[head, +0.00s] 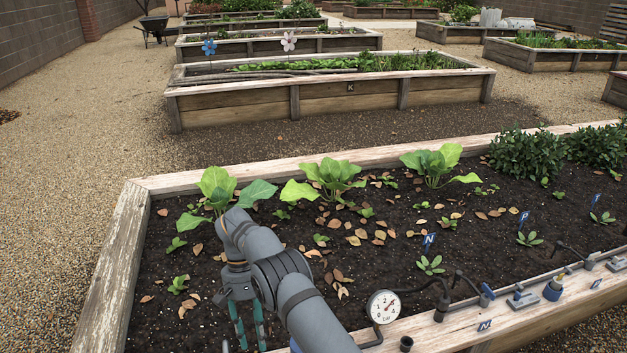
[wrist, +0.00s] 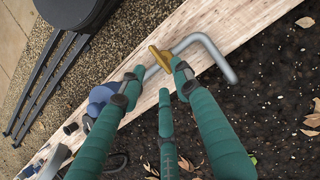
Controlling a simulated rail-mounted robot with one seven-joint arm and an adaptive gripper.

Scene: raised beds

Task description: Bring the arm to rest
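My gripper (head: 246,335) hangs low over the near left part of the raised bed in the head view, with its green fingers pointing down and the tips cut off by the frame's lower edge. In the wrist view its green fingers (wrist: 157,75) are spread apart, with nothing seen clamped between them. A grey bent pipe (wrist: 213,55) with a brass piece (wrist: 160,58) shows by the fingertips, over the bed's wooden rim. I cannot tell whether the fingers touch it. My grey arm reaches in from the lower middle of the head view.
Leafy plants (head: 331,178) stand in the soil beyond my gripper. A pressure gauge (head: 383,306) and dark fittings line the near wooden rim (head: 425,338). A dark round-topped stool-like object (wrist: 70,10) stands on the gravel. Open gravel (head: 60,190) lies to the left.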

